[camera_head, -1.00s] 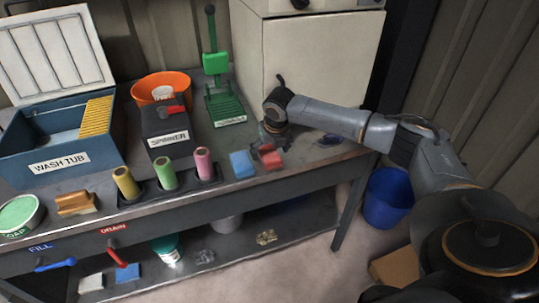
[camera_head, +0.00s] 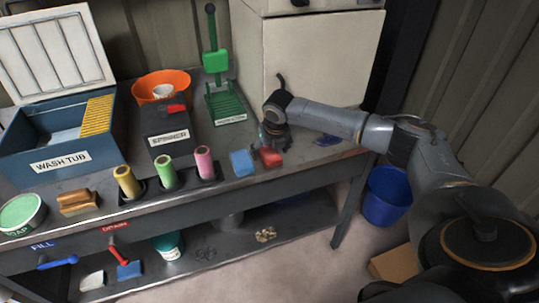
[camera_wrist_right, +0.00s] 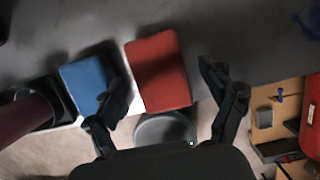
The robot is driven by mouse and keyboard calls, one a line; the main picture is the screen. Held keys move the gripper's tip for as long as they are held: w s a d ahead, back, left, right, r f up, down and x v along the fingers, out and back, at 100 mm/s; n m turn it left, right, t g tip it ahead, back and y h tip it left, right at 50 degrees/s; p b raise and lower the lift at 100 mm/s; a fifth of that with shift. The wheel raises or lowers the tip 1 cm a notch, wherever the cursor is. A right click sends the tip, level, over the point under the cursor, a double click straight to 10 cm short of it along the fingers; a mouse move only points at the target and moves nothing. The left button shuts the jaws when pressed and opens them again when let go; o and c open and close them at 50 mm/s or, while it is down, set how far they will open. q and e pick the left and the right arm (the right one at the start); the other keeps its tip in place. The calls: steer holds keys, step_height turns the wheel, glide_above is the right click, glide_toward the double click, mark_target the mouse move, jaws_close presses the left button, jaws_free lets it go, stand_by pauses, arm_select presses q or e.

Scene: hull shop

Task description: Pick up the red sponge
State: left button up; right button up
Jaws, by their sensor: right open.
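The red sponge (camera_head: 271,157) lies flat near the front edge of the grey bench, just right of a blue sponge (camera_head: 242,163). In the right wrist view the red sponge (camera_wrist_right: 157,72) shows between the two spread fingers of my right gripper (camera_wrist_right: 163,78). The left finger there overlaps the edge of the blue sponge (camera_wrist_right: 84,84). In the head view my right gripper (camera_head: 273,139) is pointing down right behind the red sponge, and its fingers are partly hidden. It is open and empty. My left gripper is not in view.
Pink, green and yellow rolls (camera_head: 204,163) stand in a dark holder left of the sponges. A spinner box (camera_head: 167,133), green rack (camera_head: 225,107) and wash tub (camera_head: 55,160) stand farther left. A beige cabinet (camera_head: 320,60) stands behind. A blue bucket (camera_head: 385,198) is on the floor.

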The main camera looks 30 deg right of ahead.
mark_target(268, 150)
steer(key=c, duration=1)
steer(key=shift+c, duration=0.2)
steer(key=shift+b, duration=0.3)
steer(key=shift+r+b, duration=0.3)
steer(key=shift+r, duration=0.1)
step_height(268, 150, up, 3)
steer(key=shift+a+b, duration=0.1)
steer(key=shift+b, duration=0.5)
steer(key=s+a+r+b, duration=0.2)
steer(key=s+a+r, duration=0.5)
steer(key=a+r, duration=0.2)
steer(key=a, duration=0.2)
steer(key=shift+s+a+r, duration=0.3)
steer(key=shift+r, duration=0.05)
